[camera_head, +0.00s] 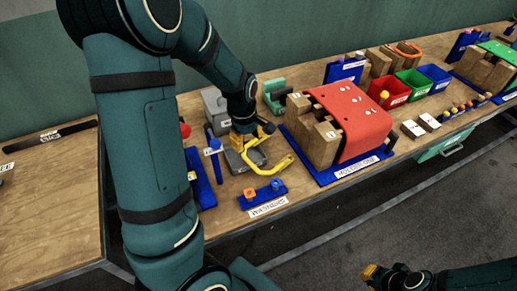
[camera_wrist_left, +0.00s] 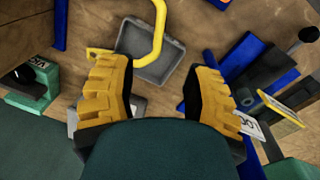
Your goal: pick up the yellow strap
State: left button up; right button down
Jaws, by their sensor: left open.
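The yellow strap (camera_head: 272,167) is a bent yellow bar at a shallow grey tray (camera_head: 236,166) on the wooden table. In the left wrist view the strap (camera_wrist_left: 158,36) curves over the tray (camera_wrist_left: 128,41), and one end reaches left, close to a fingertip. My left gripper (camera_head: 246,139) is above the tray, beside the strap. In the left wrist view my left gripper (camera_wrist_left: 160,75) has its yellow fingers wide apart, with nothing held between them. Whether a finger touches the strap cannot be told. My right gripper (camera_head: 370,272) is low at right, away from the table; its jaws are unclear.
A red-covered press (camera_head: 355,115) with wooden blocks stands right of the strap. A blue washer holder (camera_head: 262,194) lies in front. A blue stand (camera_head: 203,180) is at left, a grey block (camera_head: 215,105) behind. Red, green and blue bins (camera_head: 433,73) stand farther right.

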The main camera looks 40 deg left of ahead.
pick_arm(q)
jog(key=b, duration=0.1)
send_over(251, 163)
notch_tip(251, 163, down, 7)
jog(key=shift+f+b, duration=0.45)
jog(key=shift+f, duration=2.6)
grip_shut()
